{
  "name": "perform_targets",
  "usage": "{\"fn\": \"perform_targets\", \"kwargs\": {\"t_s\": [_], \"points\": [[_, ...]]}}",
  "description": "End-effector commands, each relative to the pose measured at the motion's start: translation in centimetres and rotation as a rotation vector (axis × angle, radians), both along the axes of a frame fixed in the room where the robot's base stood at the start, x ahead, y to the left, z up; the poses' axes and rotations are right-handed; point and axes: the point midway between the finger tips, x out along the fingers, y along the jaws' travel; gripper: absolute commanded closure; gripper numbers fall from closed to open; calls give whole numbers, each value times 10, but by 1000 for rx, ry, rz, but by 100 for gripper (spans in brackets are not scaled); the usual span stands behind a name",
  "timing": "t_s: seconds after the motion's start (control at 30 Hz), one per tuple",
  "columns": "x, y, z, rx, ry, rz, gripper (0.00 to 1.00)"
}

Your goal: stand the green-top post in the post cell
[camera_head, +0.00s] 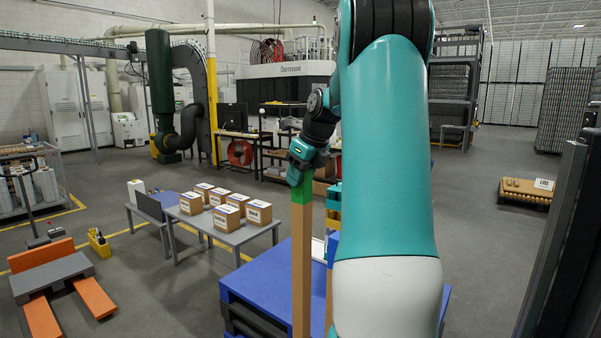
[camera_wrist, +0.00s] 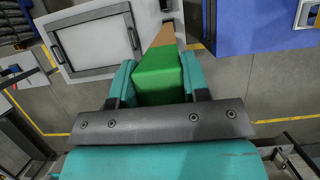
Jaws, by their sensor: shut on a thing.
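The green-top post (camera_head: 301,265) is a long, square wooden post with a green upper end. In the head view it hangs nearly upright in front of the blue platform, its lower end cut off by the picture edge. My gripper (camera_head: 302,176) is shut on the green top. In the wrist view the green top (camera_wrist: 160,82) sits between the two teal fingers, and the wooden shaft (camera_wrist: 163,36) runs away from me. I cannot make out the post cell for certain in either view.
A blue platform (camera_head: 262,285) stands below, partly hidden by my arm. A grey table (camera_head: 238,236) with several cardboard boxes stands to the left. A white framed panel (camera_wrist: 95,40) and a blue surface (camera_wrist: 250,25) flank the post in the wrist view. Open floor lies right.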

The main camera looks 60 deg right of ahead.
Motion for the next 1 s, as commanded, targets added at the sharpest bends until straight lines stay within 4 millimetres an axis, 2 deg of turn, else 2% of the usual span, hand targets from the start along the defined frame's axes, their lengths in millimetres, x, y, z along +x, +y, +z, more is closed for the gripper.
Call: {"fn": "perform_targets", "kwargs": {"t_s": [0.2,0.4,1.0], "points": [[1,1,-26,2,1,2,100],[1,1,-40,0,0,2,100],[1,1,-43,-1,0,2,100]]}}
